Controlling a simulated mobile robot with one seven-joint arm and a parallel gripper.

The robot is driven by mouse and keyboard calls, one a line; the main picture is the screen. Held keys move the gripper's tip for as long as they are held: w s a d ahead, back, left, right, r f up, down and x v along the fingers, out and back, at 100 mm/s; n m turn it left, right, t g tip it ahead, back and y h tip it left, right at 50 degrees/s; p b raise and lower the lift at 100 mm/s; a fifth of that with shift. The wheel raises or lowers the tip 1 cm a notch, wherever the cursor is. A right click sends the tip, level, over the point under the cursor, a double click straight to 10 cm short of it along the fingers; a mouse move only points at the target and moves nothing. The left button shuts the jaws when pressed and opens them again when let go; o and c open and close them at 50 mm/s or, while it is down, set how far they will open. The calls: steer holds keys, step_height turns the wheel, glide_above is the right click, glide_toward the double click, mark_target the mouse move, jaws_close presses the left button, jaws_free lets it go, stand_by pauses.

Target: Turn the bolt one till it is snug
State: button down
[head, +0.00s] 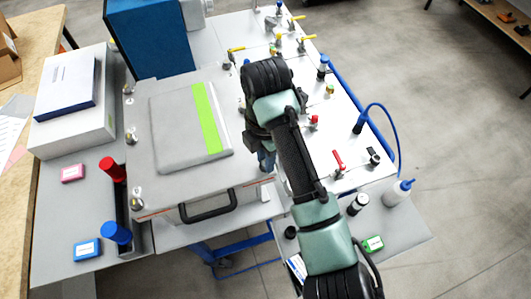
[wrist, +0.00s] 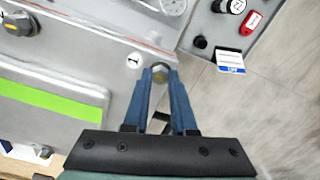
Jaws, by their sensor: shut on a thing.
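Bolt one (wrist: 160,68) has a grey hex head with a yellowish centre. It sits at the corner of the grey analyser housing (head: 165,187), beside a round white label marked 1 (wrist: 134,61). My gripper (wrist: 161,77) has its two blue fingers shut on the bolt head, one on each side. In the head view my gripper (head: 265,158) is at the right edge of the housing, and my arm hides the bolt there. The bolt's shank and thread are hidden, so how deep it sits cannot be told.
The housing carries a lid with a green stripe (head: 207,118) and a black handle (head: 208,206). Another bolt (wrist: 20,25) shows at the wrist view's upper left. Right of my arm is a panel with a red valve (head: 338,160) and a bottle (head: 398,192). Floor at right is clear.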

steer(key=m+p, duration=0.1)
steer(key=m, duration=0.1)
steer(key=m+p, duration=0.3)
steer(key=m, duration=0.1)
steer(key=shift+r, duration=0.25)
steer(key=m+p, duration=0.4)
steer(key=m, duration=0.2)
steer(key=shift+m, duration=0.4)
steer(key=m+p, duration=0.3)
steer(key=m, duration=0.3)
steer(key=m+p, duration=0.2)
steer(key=m, duration=0.4)
steer(key=shift+w+f+m, duration=0.1)
steer(key=shift+m, duration=0.2)
steer(key=m+p, duration=0.1)
steer(key=m, duration=0.5)
steer(key=m+p, duration=0.1)
steer(key=m, duration=0.5)
steer(key=shift+m, duration=0.4)
steer(key=m, duration=0.6)
steer(key=shift+w+p, duration=0.1)
steer(key=shift+p, duration=0.2)
steer(key=m, duration=0.6)
steer(key=shift+m, duration=0.3)
